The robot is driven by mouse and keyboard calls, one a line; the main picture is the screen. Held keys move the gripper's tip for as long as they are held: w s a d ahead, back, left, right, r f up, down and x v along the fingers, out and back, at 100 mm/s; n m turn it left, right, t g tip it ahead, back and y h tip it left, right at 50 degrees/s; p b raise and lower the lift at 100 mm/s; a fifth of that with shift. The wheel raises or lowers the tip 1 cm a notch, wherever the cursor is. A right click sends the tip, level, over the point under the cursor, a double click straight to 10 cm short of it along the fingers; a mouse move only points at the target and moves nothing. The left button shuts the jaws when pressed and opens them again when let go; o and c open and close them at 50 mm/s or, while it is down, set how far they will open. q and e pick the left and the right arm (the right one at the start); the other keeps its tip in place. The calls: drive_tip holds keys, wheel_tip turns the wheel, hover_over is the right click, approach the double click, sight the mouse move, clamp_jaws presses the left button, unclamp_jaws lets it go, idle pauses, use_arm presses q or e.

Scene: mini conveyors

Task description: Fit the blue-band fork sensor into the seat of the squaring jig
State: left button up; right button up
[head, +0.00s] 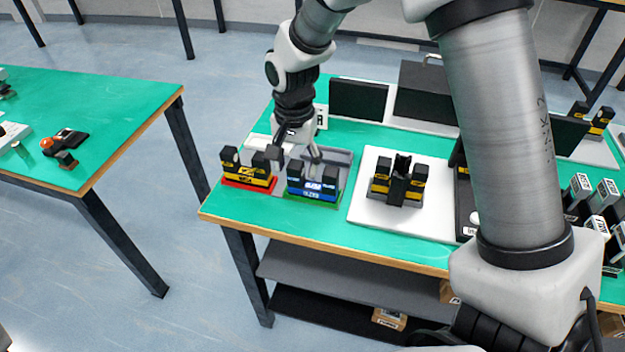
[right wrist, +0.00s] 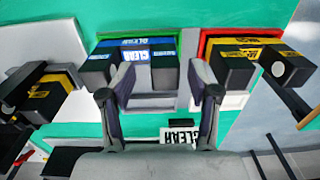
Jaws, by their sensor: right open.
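The blue-band fork sensor (head: 313,188) is a black two-pronged block in a green-edged bay near the table's front left. In the right wrist view the blue-band fork sensor (right wrist: 137,43) lies just beyond the fingertips. My right gripper (head: 295,157) is open above and behind it; in the right wrist view the gripper (right wrist: 159,95) has its fingers spread, with nothing held. A white plate (head: 362,211) to the right bears a black fixture with yellow-band blocks; I cannot tell for sure whether this is the squaring jig. My left gripper is not in view.
A yellow-band fork sensor (head: 247,176) stands in a red-edged bay close left of the blue one. Black panels (head: 358,100) stand behind. Several black and white blocks (head: 590,200) stand at the right. Another green table (head: 90,100) is across a gap on the left.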

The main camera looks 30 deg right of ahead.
sight(296, 174)
drive_tip(key=f, duration=0.2)
drive_tip(key=w+f, duration=0.1)
drive_tip(key=f, duration=0.1)
drive_tip(key=shift+w+d, duration=0.1)
drive_tip(key=shift+d, duration=0.05)
drive_tip(key=shift+w+f, duration=0.2)
drive_tip(key=shift+f, duration=0.1)
drive_tip(key=shift+s+r, duration=0.25)
drive_tip(key=shift+s, duration=0.05)
drive_tip(key=shift+c, duration=0.3)
clamp_jaws()
drive_tip(key=shift+w, duration=0.1)
drive_tip(key=shift+r, duration=0.1)
